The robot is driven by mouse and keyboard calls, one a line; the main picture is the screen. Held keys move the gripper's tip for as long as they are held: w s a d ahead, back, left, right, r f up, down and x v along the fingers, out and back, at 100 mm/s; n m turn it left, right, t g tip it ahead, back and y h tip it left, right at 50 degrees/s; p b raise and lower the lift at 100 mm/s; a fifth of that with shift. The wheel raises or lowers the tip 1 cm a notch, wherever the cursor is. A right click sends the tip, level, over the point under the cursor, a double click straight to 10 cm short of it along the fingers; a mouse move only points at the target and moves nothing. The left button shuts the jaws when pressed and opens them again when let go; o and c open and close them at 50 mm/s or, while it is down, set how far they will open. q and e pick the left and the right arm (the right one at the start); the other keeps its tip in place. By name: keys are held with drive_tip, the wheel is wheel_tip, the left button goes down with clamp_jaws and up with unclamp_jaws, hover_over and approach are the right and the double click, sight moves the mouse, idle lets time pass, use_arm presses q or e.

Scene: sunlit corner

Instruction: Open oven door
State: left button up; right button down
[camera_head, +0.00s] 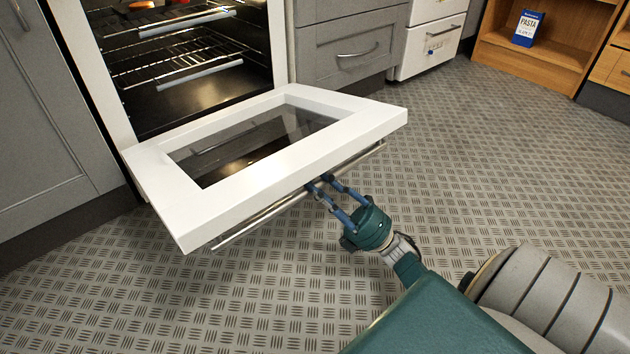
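The white oven door (226,203) with a dark glass pane is swung down, nearly level, in front of the oven cavity (185,70). Its thin metal handle bar (262,217) runs along the outer edge, facing the floor. My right gripper (322,182) reaches in from the lower right, its two blue fingers at the middle of the handle bar. A gap shows between the fingers, but their tips are partly hidden at the door edge. I cannot tell whether they grip the bar. My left gripper is not in view.
Wire racks (172,62) are inside the oven, with food on the upper level. Grey cabinets (350,45) flank the oven. A wooden shelf (550,38) holds a blue pasta box (527,28). The patterned floor (480,150) around the door is clear.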

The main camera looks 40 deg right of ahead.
drive_tip(key=shift+s, duration=0.1)
idle(0.3)
drive_tip(key=c, duration=1.4)
unclamp_jaws()
drive_tip(key=shift+f, duration=0.1)
drive_tip(key=v, duration=0.7)
drive_tip(key=shift+s+d, duration=0.2)
drive_tip(key=shift+s, duration=0.05)
drive_tip(key=shift+f, duration=0.35)
